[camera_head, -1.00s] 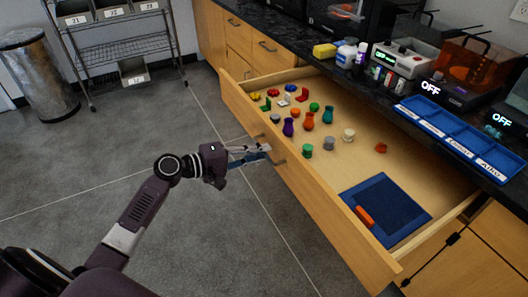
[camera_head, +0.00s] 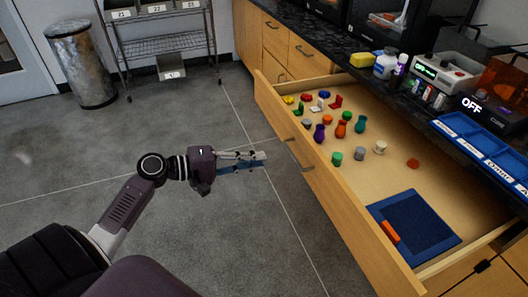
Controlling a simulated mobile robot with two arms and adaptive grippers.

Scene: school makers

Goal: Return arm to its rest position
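My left arm (camera_head: 125,207) reaches in from the lower left over the grey floor. Its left gripper (camera_head: 262,161) points right toward the open drawer (camera_head: 300,160) and appears clear of the drawer's front handle (camera_head: 307,168). Grey finger parts and a blue strip show at its end, but they overlap from this angle, so I cannot tell whether it is open or shut. I see no object clearly held in it. The drawer is pulled out from the wooden cabinet. My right gripper is not in view.
Several small coloured pieces, a blue mat (camera_head: 445,238) and an orange-red tool (camera_head: 390,231) lie in the drawer. The black counter (camera_head: 345,55) holds a blue tray (camera_head: 459,123) and devices. A wire rack (camera_head: 165,45) and metal bin (camera_head: 80,65) stand behind. Floor left of the drawer is clear.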

